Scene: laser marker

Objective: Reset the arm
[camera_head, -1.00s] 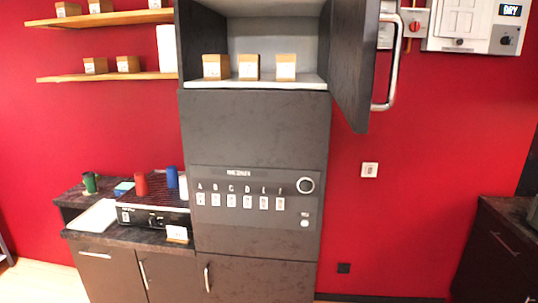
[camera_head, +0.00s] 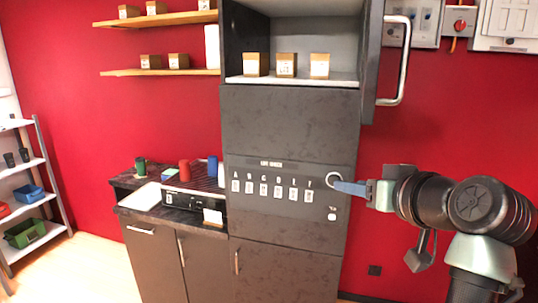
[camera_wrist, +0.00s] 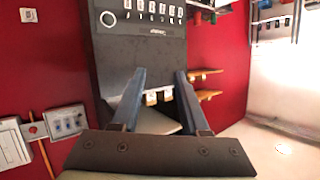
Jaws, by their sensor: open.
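My gripper (camera_head: 342,186) shows at the right of the head view, in front of the dark cabinet with the lettered panel (camera_head: 285,185). Its fingertips overlap the picture of the round ring on that panel; I cannot tell the gap from this view. In the wrist view my gripper (camera_wrist: 158,75) has its two blue-grey fingers apart with nothing held between them. The wrist view is upside down, with the panel (camera_wrist: 150,12) at the top.
The open cabinet door (camera_head: 375,60) with its long handle hangs above my arm. Small boxes (camera_head: 287,65) stand in the open compartment. A black machine (camera_head: 195,203) with cups sits on the left counter. Shelves (camera_head: 30,190) with bins stand far left.

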